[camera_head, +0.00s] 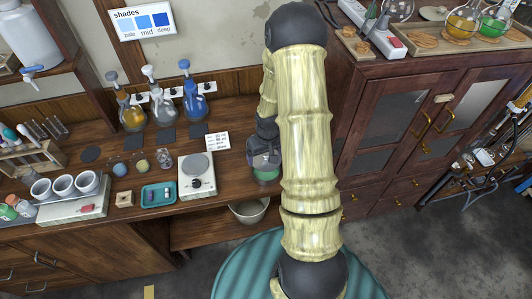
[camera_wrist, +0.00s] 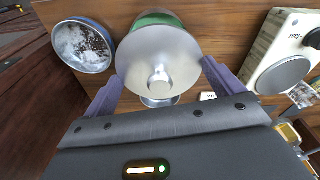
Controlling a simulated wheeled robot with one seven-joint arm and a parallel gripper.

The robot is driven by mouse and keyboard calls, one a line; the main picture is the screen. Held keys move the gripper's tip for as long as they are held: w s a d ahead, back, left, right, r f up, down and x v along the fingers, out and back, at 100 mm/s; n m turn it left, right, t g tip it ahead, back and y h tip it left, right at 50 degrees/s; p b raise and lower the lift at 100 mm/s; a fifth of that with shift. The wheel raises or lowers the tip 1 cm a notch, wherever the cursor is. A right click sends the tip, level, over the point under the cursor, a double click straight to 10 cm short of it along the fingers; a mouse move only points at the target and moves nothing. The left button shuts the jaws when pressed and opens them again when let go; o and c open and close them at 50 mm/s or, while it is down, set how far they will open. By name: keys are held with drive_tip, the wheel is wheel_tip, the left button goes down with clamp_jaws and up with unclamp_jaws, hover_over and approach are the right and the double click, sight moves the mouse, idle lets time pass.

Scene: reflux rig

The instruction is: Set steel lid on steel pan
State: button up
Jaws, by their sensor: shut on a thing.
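In the wrist view the steel lid (camera_wrist: 150,48), a pale silver disc with a small knob, sits between the two purple fingers of my gripper (camera_wrist: 163,78). My gripper is shut on it. In the head view my gripper (camera_head: 264,154) is low over the right part of the counter, and the lid is hard to make out there. A green rounded thing (camera_wrist: 155,17) shows behind the lid; whether they touch is unclear. A round vessel with a blue rim (camera_wrist: 82,46) and a speckled, shiny inside stands to the left. I cannot tell whether it is the steel pan.
A hotplate (camera_head: 197,177) stands left of my gripper on the wooden counter, with a small white card (camera_head: 217,141) behind it. A teal tray (camera_head: 158,194) lies further left. Flasks (camera_head: 193,98) stand at the back. A dark wooden cabinet (camera_head: 385,125) bounds the right side.

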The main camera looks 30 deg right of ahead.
sight(266, 159)
wheel_tip(266, 159, down, 3)
drive_tip(key=shift+r+b, duration=0.2)
drive_tip(key=shift+b, duration=0.8)
drive_tip(key=shift+w+f, duration=0.1)
drive_tip(key=shift+f, duration=0.05)
drive_tip(key=shift+f+b, duration=0.5)
drive_tip(key=shift+f, duration=0.05)
drive_tip(key=shift+f, duration=0.25)
drive_tip(key=shift+f, duration=0.1)
drive_tip(key=shift+f+b, duration=0.55)
idle(0.4)
